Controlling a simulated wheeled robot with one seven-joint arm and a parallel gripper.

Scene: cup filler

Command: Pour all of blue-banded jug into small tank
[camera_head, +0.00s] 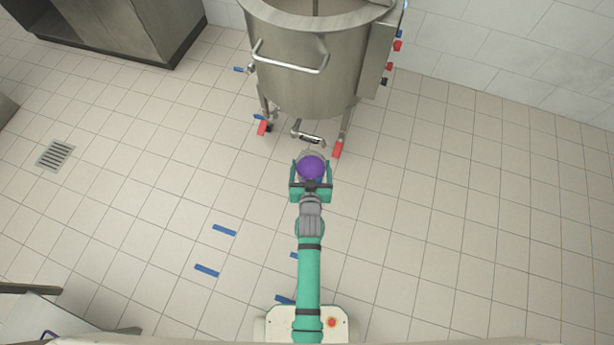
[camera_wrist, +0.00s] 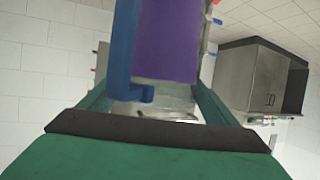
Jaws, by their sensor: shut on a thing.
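The jug (camera_head: 311,167) is in my gripper (camera_head: 311,174), seen from above as a round vessel with purple contents and a pale rim. In the wrist view the jug (camera_wrist: 168,42) shows a purple body and a blue handle (camera_wrist: 121,55) on its left side. My gripper's green fingers are shut on it, one on each side. It looks roughly upright. A steel tank (camera_head: 310,75) on legs with an open top stands just beyond the jug, at the top middle of the head view. I cannot tell whether this is the small tank. The jug is apart from it.
The tank has a front handle (camera_head: 290,62), an outlet pipe (camera_head: 310,137) low down and a side box (camera_head: 376,62). A steel cabinet (camera_head: 120,25) stands at the upper left. Floor is free to the right and left, with a drain (camera_head: 55,154) at left.

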